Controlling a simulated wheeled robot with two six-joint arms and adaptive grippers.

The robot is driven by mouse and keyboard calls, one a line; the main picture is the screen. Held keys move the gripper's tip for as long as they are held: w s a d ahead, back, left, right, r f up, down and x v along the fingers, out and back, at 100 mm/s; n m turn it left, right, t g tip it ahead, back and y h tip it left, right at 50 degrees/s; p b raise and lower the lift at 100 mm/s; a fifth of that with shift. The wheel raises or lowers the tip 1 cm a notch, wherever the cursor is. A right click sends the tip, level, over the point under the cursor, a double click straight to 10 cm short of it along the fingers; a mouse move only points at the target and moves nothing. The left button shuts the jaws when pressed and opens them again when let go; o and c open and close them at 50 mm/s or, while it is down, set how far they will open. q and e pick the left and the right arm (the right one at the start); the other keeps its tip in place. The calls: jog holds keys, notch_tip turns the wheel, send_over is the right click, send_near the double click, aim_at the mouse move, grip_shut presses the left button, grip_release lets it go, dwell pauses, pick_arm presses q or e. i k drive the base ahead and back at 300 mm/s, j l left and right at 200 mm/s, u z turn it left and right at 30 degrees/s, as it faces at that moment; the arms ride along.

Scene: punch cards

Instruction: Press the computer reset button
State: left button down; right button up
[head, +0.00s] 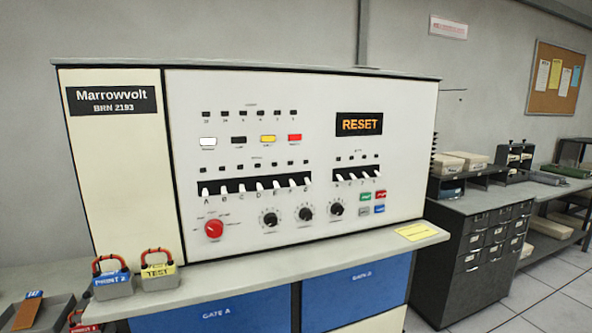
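The computer (310,110) is a large cream and white console labelled "Marrowvolt BRN 2193". A dark panel on its upper right shows "RESET" in lit orange letters (360,124). A red round knob (214,229) is at the lower left. Neither of my grippers is in view.
A ledge (270,269) runs along the console's front, with two padlock-like blocks, blue (111,279) and yellow (158,271), at its left and a yellow card (416,232) at its right. Dark drawer cabinets (480,255) stand at right. Floor is clear at lower right.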

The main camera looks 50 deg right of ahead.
aim_at(364, 212)
jog(key=z, duration=1.85)
